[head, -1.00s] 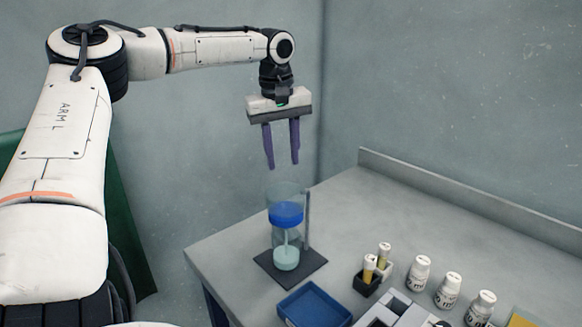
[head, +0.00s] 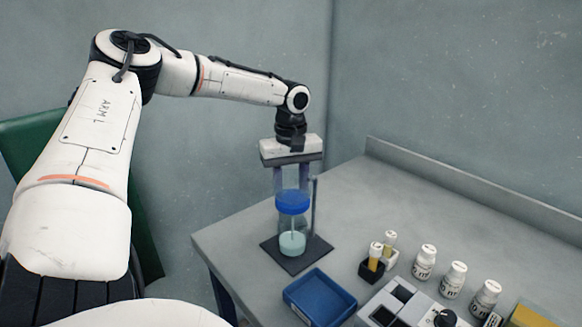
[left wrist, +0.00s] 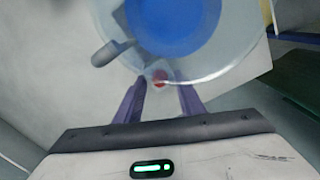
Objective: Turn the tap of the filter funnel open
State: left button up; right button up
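The filter funnel has a clear upper cylinder, a blue band (head: 292,203) and a lower vessel with pale teal liquid (head: 292,243). It stands upright beside a thin rod on a dark base plate (head: 271,248). My left gripper (head: 292,180) points down at its upper part, fingers apart, with nothing seen held. In the left wrist view the clear rim and blue disc (left wrist: 172,22) lie just beyond the open fingers (left wrist: 162,98). A small red part (left wrist: 159,77), possibly the tap, shows between the fingertips; I cannot tell whether they touch the funnel. My right gripper is out of view.
A blue tray (head: 320,299) stands in front of the base plate. A small rack with yellow-filled vials (head: 373,270), several white bottles (head: 424,262) and a grey device (head: 392,302) stand to the right. The back of the bench is clear.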

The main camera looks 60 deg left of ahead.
pick_arm(q)
grip_shut()
jog(key=m+p, duration=0.1)
jog(key=m, duration=0.3)
jog(key=shift+m, duration=0.3)
grip_release()
notch_tip(320, 180, up, 10)
jog(key=shift+r, duration=0.2)
dwell(0.5)
dwell(0.4)
